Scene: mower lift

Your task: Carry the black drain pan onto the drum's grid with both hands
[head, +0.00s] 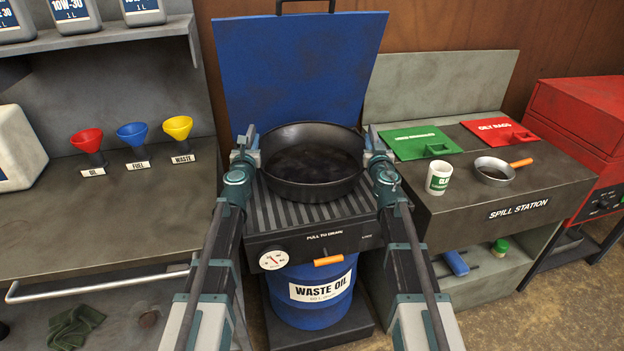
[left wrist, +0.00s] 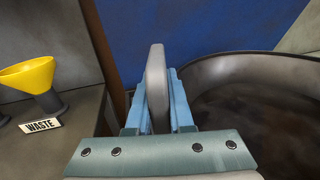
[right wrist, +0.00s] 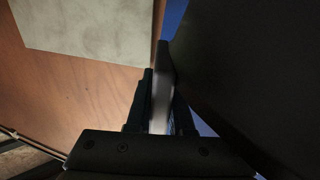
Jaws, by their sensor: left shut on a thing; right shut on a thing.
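The black drain pan (head: 312,188) is round and wide, with a dark interior, and looks about level in the head view. It is over the ribbed grid (head: 300,212) of the blue waste oil drum (head: 312,312); I cannot tell whether its base touches the grid. My left gripper (head: 246,142) is shut on the pan's left grip, a grey tab (left wrist: 156,88) in the left wrist view. My right gripper (head: 374,142) is shut on the pan's right grip (right wrist: 162,85). In the right wrist view the pan's dark side (right wrist: 255,70) fills the right.
The raised blue lid (head: 300,70) stands behind the pan. Red, blue and yellow funnels (head: 178,128) stand on the left bench. The spill station (head: 510,200) at right bears a white mug (head: 439,178) and a small orange-handled pan (head: 494,170). An orange pull handle (head: 328,260) sits below the grid.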

